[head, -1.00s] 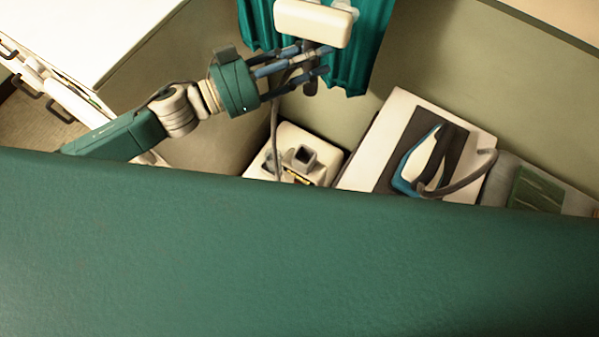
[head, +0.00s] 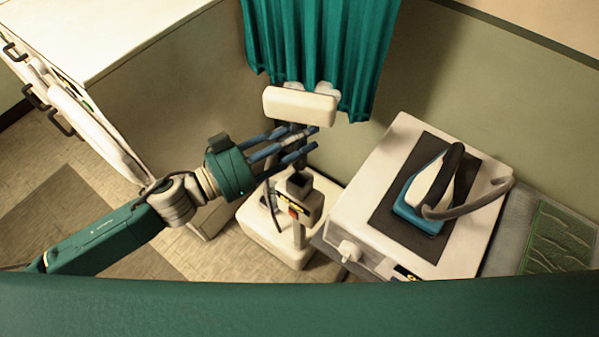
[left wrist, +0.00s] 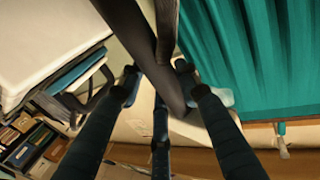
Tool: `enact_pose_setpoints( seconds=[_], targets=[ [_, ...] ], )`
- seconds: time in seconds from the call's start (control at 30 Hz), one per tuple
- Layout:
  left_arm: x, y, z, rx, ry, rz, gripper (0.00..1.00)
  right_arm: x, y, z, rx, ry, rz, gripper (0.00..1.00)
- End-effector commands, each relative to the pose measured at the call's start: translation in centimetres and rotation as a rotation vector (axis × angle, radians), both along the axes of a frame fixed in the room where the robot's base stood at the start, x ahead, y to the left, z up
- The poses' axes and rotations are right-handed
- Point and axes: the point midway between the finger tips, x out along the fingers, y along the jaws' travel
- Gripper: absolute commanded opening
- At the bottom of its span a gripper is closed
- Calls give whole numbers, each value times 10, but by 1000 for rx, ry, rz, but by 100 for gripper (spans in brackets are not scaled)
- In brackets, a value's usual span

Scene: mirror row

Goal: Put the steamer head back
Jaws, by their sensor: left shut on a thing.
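The steamer head (head: 300,104) is a cream block on a dark handle (head: 290,142). My left gripper (head: 300,142) is shut on the handle, with the head above its fingers. The left wrist view shows the dark handle (left wrist: 150,55) between the gripper's fingers (left wrist: 160,95). In the head view, the dark square cup of the holder (head: 298,184) is just below the gripper. It tops a short post on the cream steamer base (head: 283,248). The handle's lower end looks above the cup, apart from it; the exact gap is unclear. My right gripper is not in view.
A cream cabinet (head: 345,232) to the right carries a dark mat with a blue and white iron (head: 425,195) and its cord. A teal curtain (head: 310,45) hangs behind the head. A white counter (head: 100,35) stands at left. Floor is clear in front of it.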

Motion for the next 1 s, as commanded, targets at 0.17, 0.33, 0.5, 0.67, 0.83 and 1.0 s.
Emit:
enact_pose_setpoints(
  seconds=[0.17, 0.33, 0.5, 0.67, 0.83, 1.0],
  targets=[
    [0, -1, -46, -5, 2, 2, 0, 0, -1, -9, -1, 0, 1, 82],
    [0, 0, -68, -2, -2, 0, 0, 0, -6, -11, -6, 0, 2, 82],
    [0, -1, -83, -3, 1, 0, 0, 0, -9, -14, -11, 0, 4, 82],
    [0, -1, -108, -4, 0, 0, 0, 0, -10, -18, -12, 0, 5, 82],
    [0, 0, -114, -2, -4, -1, 0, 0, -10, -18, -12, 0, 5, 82],
    [0, 0, -114, -2, -4, -2, 0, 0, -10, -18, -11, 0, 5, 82]
  ],
)
